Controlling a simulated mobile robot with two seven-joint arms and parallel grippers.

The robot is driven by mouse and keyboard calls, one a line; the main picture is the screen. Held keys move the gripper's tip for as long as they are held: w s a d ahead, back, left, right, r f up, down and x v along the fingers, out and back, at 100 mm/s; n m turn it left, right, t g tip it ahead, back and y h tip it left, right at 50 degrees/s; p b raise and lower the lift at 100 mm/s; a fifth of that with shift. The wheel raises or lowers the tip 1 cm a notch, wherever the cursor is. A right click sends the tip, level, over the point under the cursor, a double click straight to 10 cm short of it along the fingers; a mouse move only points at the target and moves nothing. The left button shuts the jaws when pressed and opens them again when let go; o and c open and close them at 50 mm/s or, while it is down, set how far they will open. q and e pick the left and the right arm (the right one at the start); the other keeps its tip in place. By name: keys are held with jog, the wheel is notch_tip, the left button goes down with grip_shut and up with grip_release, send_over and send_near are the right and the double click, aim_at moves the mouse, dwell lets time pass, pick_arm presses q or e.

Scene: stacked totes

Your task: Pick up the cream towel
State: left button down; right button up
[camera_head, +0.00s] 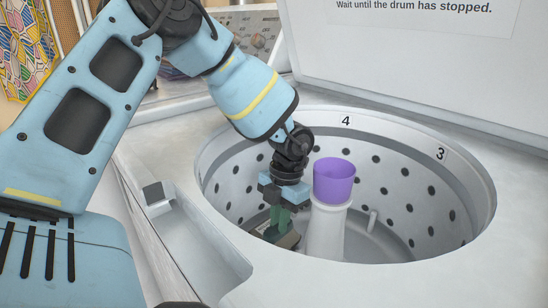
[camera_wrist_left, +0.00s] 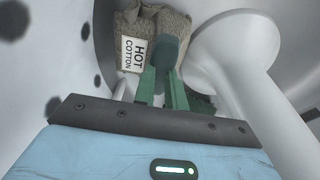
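A beige cloth item with a white "HOT COTTON" label (camera_wrist_left: 133,54) lies low in the washer drum; it looks like the cream towel, though darker than cream. It shows in the head view as a small patch (camera_head: 288,239) under my gripper, mostly hidden. My left gripper (camera_head: 279,216) reaches down into the drum, left of the centre post. In the left wrist view its green fingers (camera_wrist_left: 165,68) are close together and overlap the cloth. I cannot tell whether they grip it. My right gripper is not in view.
The drum (camera_head: 400,185) has a perforated wall and a rim marked 4 and 3. A white centre post (camera_head: 326,232) with a purple cup (camera_head: 334,181) on top stands close right of my gripper. A raised lid (camera_head: 420,60) is behind. A dark green item (camera_wrist_left: 203,103) lies beside the fingers.

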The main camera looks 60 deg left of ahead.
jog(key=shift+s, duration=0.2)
